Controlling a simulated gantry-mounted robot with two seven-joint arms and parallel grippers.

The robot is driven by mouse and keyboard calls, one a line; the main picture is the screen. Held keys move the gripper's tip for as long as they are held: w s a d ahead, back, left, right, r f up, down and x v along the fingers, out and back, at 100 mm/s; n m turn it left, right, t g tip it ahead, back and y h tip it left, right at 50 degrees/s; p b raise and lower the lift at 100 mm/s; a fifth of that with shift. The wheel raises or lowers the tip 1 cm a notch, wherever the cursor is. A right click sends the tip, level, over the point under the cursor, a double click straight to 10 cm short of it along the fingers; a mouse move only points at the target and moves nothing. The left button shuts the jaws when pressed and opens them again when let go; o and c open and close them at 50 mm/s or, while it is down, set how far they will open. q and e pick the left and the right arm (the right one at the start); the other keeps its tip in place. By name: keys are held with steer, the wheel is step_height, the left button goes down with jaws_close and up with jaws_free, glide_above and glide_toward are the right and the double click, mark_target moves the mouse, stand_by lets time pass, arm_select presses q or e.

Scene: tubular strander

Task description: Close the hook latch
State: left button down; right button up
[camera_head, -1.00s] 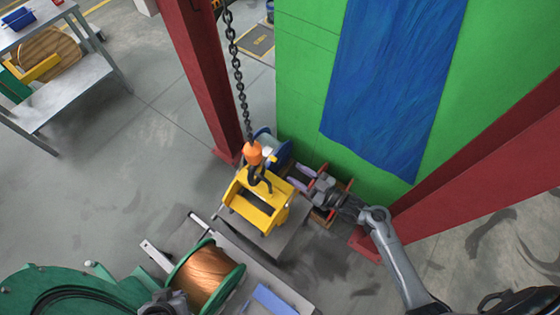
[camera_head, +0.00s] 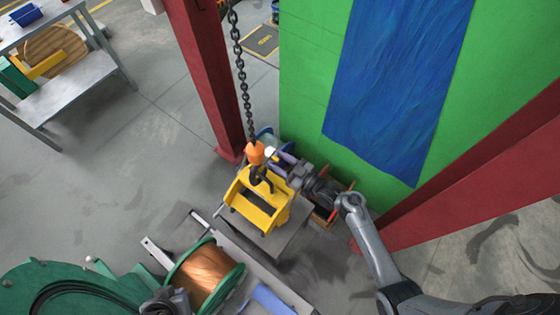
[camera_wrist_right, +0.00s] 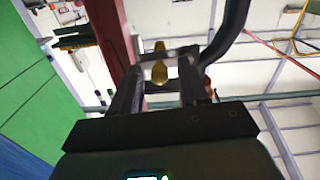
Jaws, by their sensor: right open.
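A dark hook (camera_head: 260,180) hangs below an orange hook block (camera_head: 255,153) on a chain, at the top of a yellow lifting frame (camera_head: 262,212). My right gripper (camera_head: 282,166) is open close to the right side of the hook. In the right wrist view, a brass-coloured piece, seemingly the latch (camera_wrist_right: 159,66), shows between the fingertips of the gripper (camera_wrist_right: 158,70). A thick dark curved bar, seemingly the hook (camera_wrist_right: 235,32), is just right of it. I cannot tell whether the fingers touch the latch. A grey part, seemingly my left gripper (camera_head: 166,301), is at the bottom edge; its jaws are unclear.
A copper wire spool (camera_head: 205,275) with green flanges sits at the bottom. A red post (camera_head: 207,85) stands behind the chain, and a green wall (camera_head: 305,85) with a blue panel is at right. A grey table (camera_head: 70,85) is at upper left; the floor between is clear.

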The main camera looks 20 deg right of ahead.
jaws_close()
steer(key=shift+f+m, duration=0.1)
steer(key=shift+m, duration=0.3)
steer(key=f+m+p, duration=0.1)
steer(key=m, duration=0.3)
steer(key=a+f+m+p, duration=0.1)
steer(key=m, duration=0.4)
steer(key=s+f+m+p, duration=0.1)
steer(key=m, duration=0.3)
steer(key=shift+a+f+m+p, duration=0.2)
steer(key=shift+a+m+p, duration=0.15)
steer(key=shift+m+p, duration=0.05)
stand_by(0.3)
jaws_free()
